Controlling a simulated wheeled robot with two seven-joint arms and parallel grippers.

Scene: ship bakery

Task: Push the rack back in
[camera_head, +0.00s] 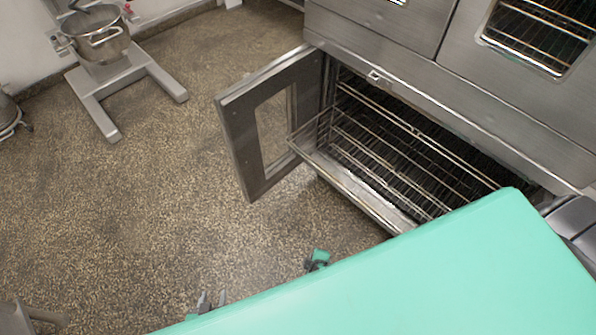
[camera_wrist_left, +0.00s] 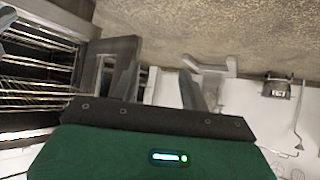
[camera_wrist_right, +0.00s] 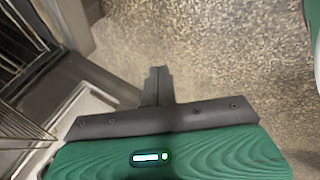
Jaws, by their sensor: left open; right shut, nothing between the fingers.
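The wire rack (camera_head: 378,160) is in the lower oven compartment, with its front edge sticking out past the opening beside the open door (camera_head: 238,140). My left gripper (camera_head: 211,302) is open and empty, low in the head view, well apart from the rack. It also shows in the left wrist view (camera_wrist_left: 162,90), where oven racks (camera_wrist_left: 38,75) appear at left. My right gripper (camera_head: 309,265) is shut and empty, in front of the opening and apart from the rack. In the right wrist view its fingers (camera_wrist_right: 157,84) are together. The rack's right front end is hidden behind my green body part.
The glass-windowed door stands open at the left of the opening. A mixer with a steel bowl (camera_head: 97,40) stands at the upper left. The speckled floor (camera_head: 150,190) between is clear. Upper oven doors (camera_head: 540,35) are shut.

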